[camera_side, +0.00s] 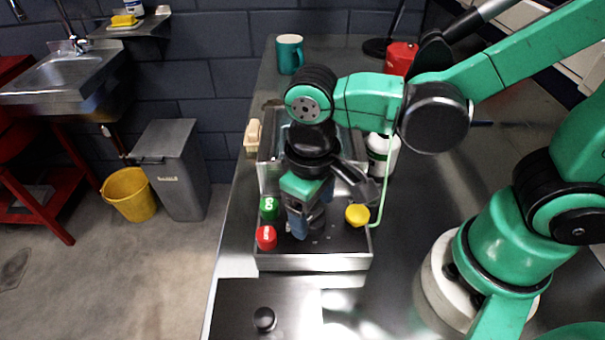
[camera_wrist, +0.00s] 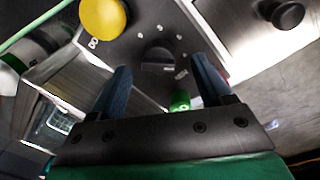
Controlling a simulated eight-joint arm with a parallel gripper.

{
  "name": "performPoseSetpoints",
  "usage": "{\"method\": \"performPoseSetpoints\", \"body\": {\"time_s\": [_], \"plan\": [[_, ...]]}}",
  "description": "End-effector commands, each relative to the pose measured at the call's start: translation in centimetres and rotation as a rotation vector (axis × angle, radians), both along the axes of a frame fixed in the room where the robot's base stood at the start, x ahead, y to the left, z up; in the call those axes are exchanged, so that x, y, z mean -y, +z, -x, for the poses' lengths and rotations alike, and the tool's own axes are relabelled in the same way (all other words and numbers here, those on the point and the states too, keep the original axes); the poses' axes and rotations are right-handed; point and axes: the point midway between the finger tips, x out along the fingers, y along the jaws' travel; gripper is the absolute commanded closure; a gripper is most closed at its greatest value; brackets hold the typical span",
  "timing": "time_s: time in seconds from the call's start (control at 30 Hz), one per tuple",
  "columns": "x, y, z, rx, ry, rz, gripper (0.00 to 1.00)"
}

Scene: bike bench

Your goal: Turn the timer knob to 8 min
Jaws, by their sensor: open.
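The dark timer knob (camera_wrist: 158,60) sits on the control panel in the wrist view, ringed by small white marks too small to read. Which mark it points at I cannot tell. My gripper (camera_wrist: 160,66) is open, with one blue finger on each side of the knob in that view; whether they touch it is unclear. In the side view my gripper (camera_side: 300,228) points down over the panel (camera_side: 325,262) and mostly hides the knob.
A green button (camera_side: 268,207) and a red button (camera_side: 266,238) are on the panel's left, and a yellow button (camera_side: 357,215) on its right. A metal basin is behind my gripper. A white bottle (camera_side: 383,155) stands behind right. A black-knobbed lid (camera_side: 264,319) lies in front.

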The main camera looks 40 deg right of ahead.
Motion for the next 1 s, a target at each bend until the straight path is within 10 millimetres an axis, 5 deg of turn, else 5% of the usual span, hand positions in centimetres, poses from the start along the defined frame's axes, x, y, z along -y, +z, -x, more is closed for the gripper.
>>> {"method": "performPoseSetpoints", "body": {"time_s": [0.53,0.57,0.8,1.0], "plan": [[0.2,-1.8,0.0,0.000,-0.001,0.001,0.28],[0.2,-1.8,0.0,0.000,-0.001,0.001,0.31],[0.1,-1.8,0.0,0.000,-0.001,0.000,0.99],[0.1,-1.8,0.1,-0.001,0.070,-0.002,1.00]]}}
